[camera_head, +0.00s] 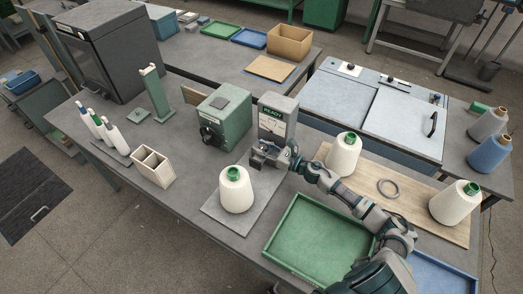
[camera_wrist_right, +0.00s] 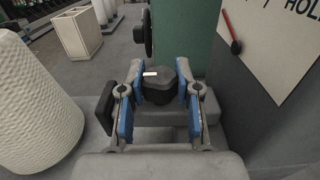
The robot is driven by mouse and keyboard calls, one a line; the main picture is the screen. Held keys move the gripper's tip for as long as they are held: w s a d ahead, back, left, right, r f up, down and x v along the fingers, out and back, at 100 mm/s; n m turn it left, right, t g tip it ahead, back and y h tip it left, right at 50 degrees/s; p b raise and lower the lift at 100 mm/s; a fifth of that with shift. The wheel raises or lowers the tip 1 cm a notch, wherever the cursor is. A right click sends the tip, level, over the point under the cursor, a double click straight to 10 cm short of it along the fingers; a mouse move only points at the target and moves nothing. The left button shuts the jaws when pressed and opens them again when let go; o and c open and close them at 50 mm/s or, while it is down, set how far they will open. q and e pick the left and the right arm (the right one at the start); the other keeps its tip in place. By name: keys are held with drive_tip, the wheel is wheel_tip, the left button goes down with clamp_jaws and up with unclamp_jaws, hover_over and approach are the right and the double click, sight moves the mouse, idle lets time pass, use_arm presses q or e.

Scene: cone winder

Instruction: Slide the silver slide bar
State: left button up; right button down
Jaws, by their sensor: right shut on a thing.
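My right gripper (camera_head: 264,157) is at the foot of the grey winder unit (camera_head: 277,118). In the right wrist view its two blue-padded fingers (camera_wrist_right: 157,100) stand either side of a dark grey, faceted knob (camera_wrist_right: 158,84) and are shut on it. Grey block or bar surfaces (camera_wrist_right: 166,117) lie under and in front of the knob. I cannot tell clearly which of them is the silver slide bar, as the gripper hides much of this spot in the head view. My left gripper is not in view.
A white yarn cone (camera_head: 236,190) stands close left of my gripper, also large in the wrist view (camera_wrist_right: 36,112). A green box with a dial (camera_head: 222,118) is behind. A green tray (camera_head: 315,240) and a wooden board (camera_head: 408,194) with more cones lie right.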

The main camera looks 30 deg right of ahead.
drive_tip(key=c, duration=1.1)
unclamp_jaws()
drive_tip(key=shift+w+d+r, duration=0.1)
drive_tip(key=shift+r, duration=0.05)
drive_tip(key=o, duration=0.3)
drive_tip(key=shift+w, duration=0.15)
drive_tip(key=shift+f, duration=0.2)
drive_tip(key=shift+s+d, duration=0.2)
drive_tip(key=shift+d, duration=0.3)
drive_tip(key=v, duration=1.1)
drive_tip(key=shift+s+d+f, duration=0.1)
drive_tip(key=shift+s+d, duration=0.05)
